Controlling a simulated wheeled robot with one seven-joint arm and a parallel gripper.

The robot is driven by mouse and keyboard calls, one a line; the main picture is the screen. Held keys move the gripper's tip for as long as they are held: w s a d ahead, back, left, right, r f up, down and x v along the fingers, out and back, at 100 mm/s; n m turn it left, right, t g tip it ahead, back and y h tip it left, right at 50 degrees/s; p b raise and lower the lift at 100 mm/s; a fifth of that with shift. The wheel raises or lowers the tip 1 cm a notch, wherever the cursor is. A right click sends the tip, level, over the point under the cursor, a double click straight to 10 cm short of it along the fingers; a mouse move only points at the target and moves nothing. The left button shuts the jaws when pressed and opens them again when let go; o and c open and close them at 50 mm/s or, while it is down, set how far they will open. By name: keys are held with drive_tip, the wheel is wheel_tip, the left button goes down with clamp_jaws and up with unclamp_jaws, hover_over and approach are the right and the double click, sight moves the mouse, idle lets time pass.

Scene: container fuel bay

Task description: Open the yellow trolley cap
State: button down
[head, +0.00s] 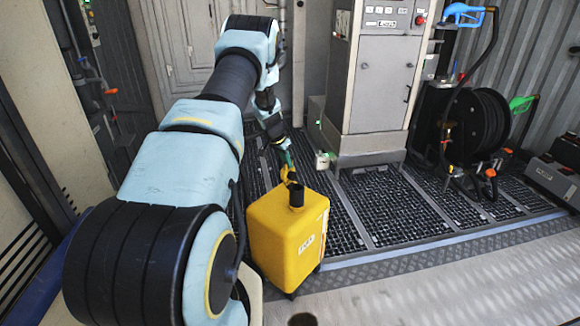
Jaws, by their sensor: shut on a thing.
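The yellow trolley (285,235) is a boxy tank with a small white label on its front right face. A black neck (296,197) stands up from its top, and its dark upper end shows. The yellow cap (287,174) is just above and behind the neck, at my gripper (287,163). My gripper reaches down from behind the trolley and is shut on the cap. The fingers are small here and partly hidden. I cannot tell whether the cap is still joined to the neck.
A grey pump cabinet (372,85) with a red button stands behind the trolley to the right. A black hose reel (485,120) and a blue nozzle (465,14) are farther right. Grated floor (395,205) lies clear to the trolley's right.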

drive_tip(key=shift+w+a, duration=0.25)
drive_tip(key=shift+w, duration=0.15)
drive_tip(key=c, duration=0.9)
unclamp_jaws()
drive_tip(key=shift+c, duration=0.2)
drive_tip(key=b+v, duration=0.2)
drive_tip(key=v, duration=0.9)
drive_tip(key=shift+b, duration=0.4)
